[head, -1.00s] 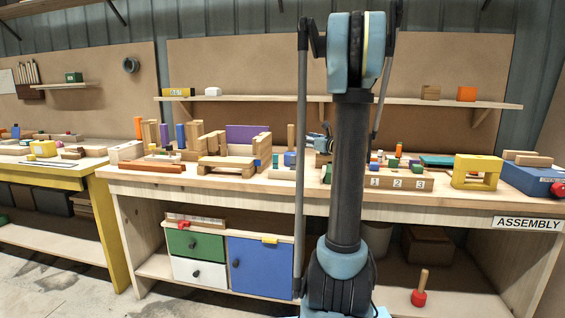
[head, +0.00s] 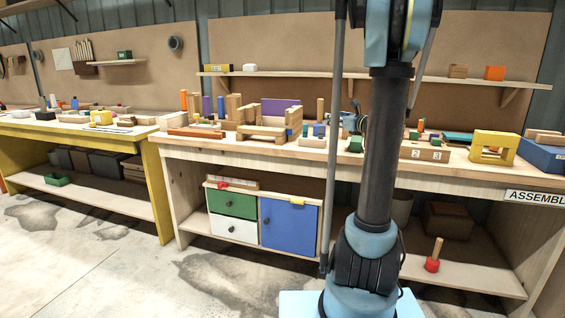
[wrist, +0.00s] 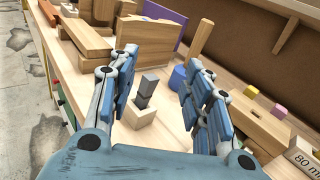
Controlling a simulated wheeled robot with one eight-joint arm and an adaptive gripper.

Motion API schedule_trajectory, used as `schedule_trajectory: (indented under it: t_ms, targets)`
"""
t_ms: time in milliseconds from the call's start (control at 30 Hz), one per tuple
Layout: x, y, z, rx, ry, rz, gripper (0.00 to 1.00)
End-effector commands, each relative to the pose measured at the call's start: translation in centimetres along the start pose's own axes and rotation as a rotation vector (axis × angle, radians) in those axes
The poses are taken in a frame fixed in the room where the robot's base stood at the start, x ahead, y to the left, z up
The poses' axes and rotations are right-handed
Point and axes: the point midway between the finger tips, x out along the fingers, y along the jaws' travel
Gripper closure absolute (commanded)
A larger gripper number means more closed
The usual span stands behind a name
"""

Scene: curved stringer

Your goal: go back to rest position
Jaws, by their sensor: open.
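My gripper (wrist: 160,88) is open and empty in the wrist view, its two blue jointed fingers spread apart over the bench top. Past the fingers, a dark grey block piece (wrist: 146,92) stands in a pale wooden block (wrist: 138,115) on the bench and shows between them. I cannot tell its distance from the fingertips. In the head view my upright arm stands before the assembly bench (head: 240,152) and hides part of it. A small blue part beside the arm there may be the gripper.
The bench holds a wooden frame with a purple panel (head: 281,108), a yellow block arch (head: 492,147) and several blocks. Below is a cabinet with a blue door (head: 289,226). A red-based peg (head: 433,262) stands on the lower shelf. Concrete floor (head: 110,245) is clear at left.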

Motion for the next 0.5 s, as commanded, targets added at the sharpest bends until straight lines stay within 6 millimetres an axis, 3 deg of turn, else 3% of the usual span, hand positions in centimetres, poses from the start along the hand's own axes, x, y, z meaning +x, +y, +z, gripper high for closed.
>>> schedule_trajectory:
  t_ms: [267, 500]
  targets:
    - [-1.4, 3.4, -0.8, -0.185, 0.078, 0.059, 0.55]
    - [-3.3, 8.5, -2.3, -0.428, 0.17, 0.167, 0.55]
